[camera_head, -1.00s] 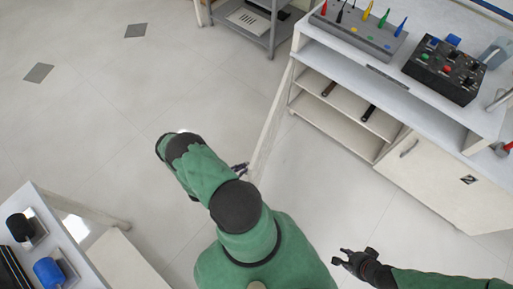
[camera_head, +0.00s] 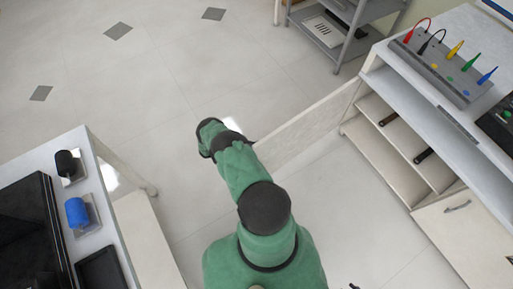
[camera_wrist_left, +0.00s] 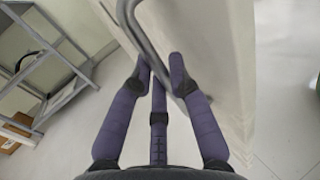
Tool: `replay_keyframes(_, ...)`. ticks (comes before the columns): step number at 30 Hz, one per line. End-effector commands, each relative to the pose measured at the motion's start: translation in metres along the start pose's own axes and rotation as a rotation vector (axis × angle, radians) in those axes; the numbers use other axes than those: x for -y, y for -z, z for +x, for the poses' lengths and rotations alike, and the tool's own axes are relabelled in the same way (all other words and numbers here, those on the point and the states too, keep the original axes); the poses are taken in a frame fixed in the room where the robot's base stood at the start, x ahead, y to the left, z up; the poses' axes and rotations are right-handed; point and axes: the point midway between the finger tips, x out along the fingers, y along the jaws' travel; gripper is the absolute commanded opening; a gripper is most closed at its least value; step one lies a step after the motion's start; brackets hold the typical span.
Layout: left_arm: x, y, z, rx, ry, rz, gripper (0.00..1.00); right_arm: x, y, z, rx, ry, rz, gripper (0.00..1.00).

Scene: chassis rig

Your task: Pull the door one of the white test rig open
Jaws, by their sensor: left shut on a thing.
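Door one (camera_head: 305,128) of the white test rig (camera_head: 480,165) is a pale panel. It stands swung out to the left from the rig's open left compartment in the head view. In the left wrist view the door (camera_wrist_left: 215,60) shows its face with a grey metal bar handle (camera_wrist_left: 145,30). My left gripper (camera_wrist_left: 160,68) is shut on the handle, with its purple fingers around the bar. In the head view my green arm hides this gripper. Only a dark bit of my right gripper (camera_head: 354,287) shows at the bottom edge.
A second door (camera_head: 470,235) on the rig is closed. Dark-handled tools (camera_head: 388,119) lie on the open compartment's shelves. A grey shelf cart (camera_head: 345,30) stands behind the door, and a table (camera_head: 120,235) is at lower left. The floor between is clear.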

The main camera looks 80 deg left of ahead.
Motion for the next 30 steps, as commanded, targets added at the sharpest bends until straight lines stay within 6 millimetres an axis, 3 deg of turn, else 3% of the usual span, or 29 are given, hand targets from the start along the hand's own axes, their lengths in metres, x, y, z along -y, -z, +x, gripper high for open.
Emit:
replay_keyframes(6,-0.004,-0.001,0.006,0.002,0.001,0.005,0.0,0.0,0.0,0.0,0.0,0.0,0.0,0.3)
replay_keyframes(7,-0.004,-0.001,0.006,0.002,0.0,0.005,0.27,0.0,0.0,0.0,0.0,0.0,0.0,0.3)
replay_keyframes(9,-0.003,-0.001,0.006,0.002,0.0,0.005,0.43,0.0,0.0,0.0,0.0,0.0,0.0,0.3)
replay_keyframes(22,-0.001,0.001,-0.002,0.001,-0.001,0.002,0.43,0.0,0.0,0.0,0.0,0.0,0.0,0.3)
replay_keyframes(30,-0.002,0.002,-0.047,0.0,-0.003,0.004,0.43,0.0,0.0,0.0,0.0,0.0,0.0,0.3)
